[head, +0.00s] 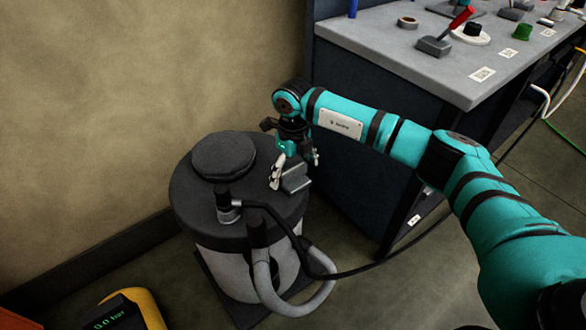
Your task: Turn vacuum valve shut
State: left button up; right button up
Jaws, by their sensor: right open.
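A vacuum canister (192,190) with a dark lid and pale lower body stands on the floor against the wall. A short grey fitting with a black top (228,206) rises from the lid's front and joins a black hose. A grey stepped block (295,180) sits at the lid's right edge. I cannot tell for certain which of these is the valve. My right gripper (295,167) points down over the grey block, its fingers apart on either side of it. Contact with the block is unclear. My left gripper is out of view.
A grey-topped workbench (440,75) with tools stands at the right, beside the canister. A black hose (375,265) and a thick grey hose (265,285) loop in front. A yellow gauge (148,308) showing 0.0 bar is at bottom left.

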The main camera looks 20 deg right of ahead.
aim_at(293, 168)
notch_tip(293, 168, up, 12)
dwell(0.6)
